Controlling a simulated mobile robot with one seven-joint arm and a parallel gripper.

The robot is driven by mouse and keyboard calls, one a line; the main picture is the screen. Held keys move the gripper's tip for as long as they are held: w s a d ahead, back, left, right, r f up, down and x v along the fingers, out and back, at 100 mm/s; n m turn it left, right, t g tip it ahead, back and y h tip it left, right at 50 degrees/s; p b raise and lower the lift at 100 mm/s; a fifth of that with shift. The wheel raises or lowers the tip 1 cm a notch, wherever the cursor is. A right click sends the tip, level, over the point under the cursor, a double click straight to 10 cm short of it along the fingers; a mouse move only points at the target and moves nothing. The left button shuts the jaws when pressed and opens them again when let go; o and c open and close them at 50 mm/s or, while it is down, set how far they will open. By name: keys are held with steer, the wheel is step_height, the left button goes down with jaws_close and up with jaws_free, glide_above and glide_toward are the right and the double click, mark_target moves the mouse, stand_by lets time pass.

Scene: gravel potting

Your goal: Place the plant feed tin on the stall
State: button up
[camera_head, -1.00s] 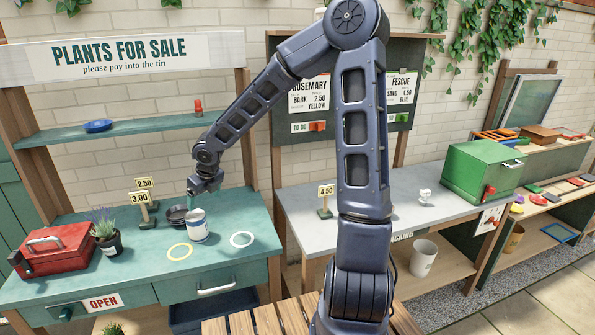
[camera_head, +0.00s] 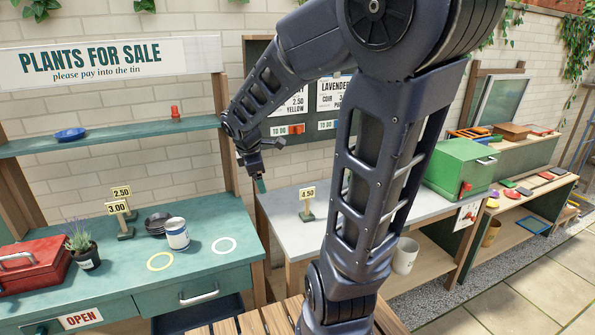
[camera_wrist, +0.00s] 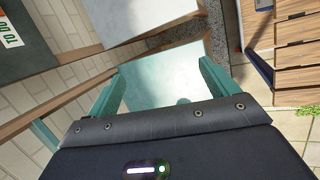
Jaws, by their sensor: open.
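The white tin with blue bands (camera_head: 177,234), which looks like the plant feed tin, stands upright on the green stall top (camera_head: 130,268), beside a stack of dark saucers (camera_head: 157,222). Its label is too small to read. My gripper (camera_head: 261,184) is to the right of the tin and above it, apart from it, near the gap between the stall and the grey bench. In the wrist view my gripper (camera_wrist: 163,88) shows its two green fingers spread, with nothing held between them. The tin is not seen in the wrist view.
Price signs (camera_head: 122,215), a lavender pot (camera_head: 83,250) and a red box (camera_head: 32,264) stand left. The grey bench (camera_head: 285,220) is right, with a 4.50 sign (camera_head: 307,203).

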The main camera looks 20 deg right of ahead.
steer(key=s+d+r+m+y, duration=0.1)
steer(key=s+d+r+m, duration=0.1)
steer(key=s+m, duration=0.4)
steer(key=s+d+r+m+y, duration=0.2)
steer(key=s+d+m, duration=0.3)
steer(key=m, duration=0.5)
steer(key=shift+s+r+t, duration=0.4)
steer(key=shift+s+r, duration=0.45)
steer(key=shift+s, duration=0.4)
